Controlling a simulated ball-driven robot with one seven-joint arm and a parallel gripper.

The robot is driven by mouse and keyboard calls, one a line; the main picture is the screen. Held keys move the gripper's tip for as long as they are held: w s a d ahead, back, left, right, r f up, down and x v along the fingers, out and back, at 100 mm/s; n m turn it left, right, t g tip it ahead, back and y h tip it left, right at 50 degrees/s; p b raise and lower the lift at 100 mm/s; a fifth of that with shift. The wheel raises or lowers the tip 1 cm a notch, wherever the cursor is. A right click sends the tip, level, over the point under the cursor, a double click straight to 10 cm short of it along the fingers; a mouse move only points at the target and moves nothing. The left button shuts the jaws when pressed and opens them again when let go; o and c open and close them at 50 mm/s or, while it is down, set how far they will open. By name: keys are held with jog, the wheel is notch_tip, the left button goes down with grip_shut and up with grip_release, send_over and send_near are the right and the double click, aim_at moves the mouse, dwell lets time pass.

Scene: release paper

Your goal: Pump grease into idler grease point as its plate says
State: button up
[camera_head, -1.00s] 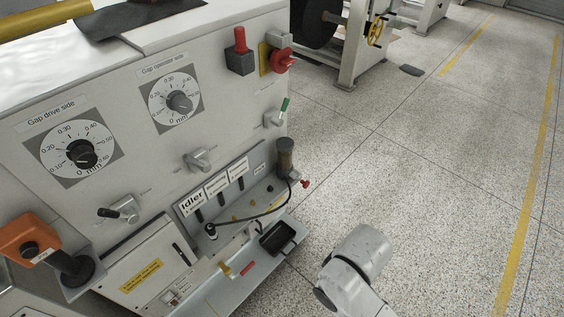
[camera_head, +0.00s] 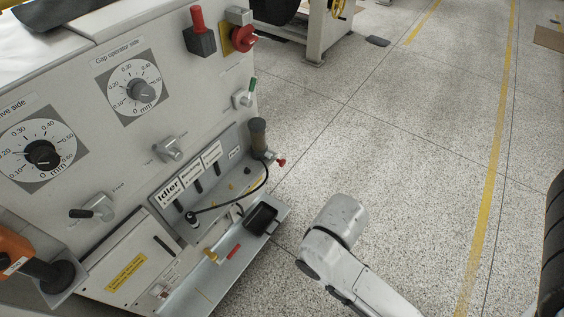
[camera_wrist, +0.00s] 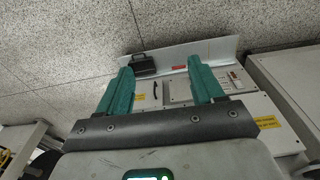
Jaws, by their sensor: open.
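In the head view, the Idler plate (camera_head: 170,193) is the leftmost of several small plates on a recessed grease panel low on the machine's side. A black hose runs from the grease pump (camera_head: 257,135), a dark cylinder at the panel's right, to a coupler (camera_head: 191,217) below the Idler plate. I cannot tell whether the coupler is seated on a fitting. The plate's smaller print is too small to read. In the wrist view my gripper (camera_wrist: 162,78) is open and empty, its two green fingers apart, with the machine's lower ledge beyond them. My gripper is outside the head view.
A ledge under the panel bears a black tray (camera_head: 261,218), a brass piece (camera_head: 211,255) and a red strip (camera_head: 234,251). Gap dials, levers and a red switch (camera_head: 243,38) are above.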

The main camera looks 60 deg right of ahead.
dwell(0.4)
grip_shut()
dwell(0.4)
dwell(1.1)
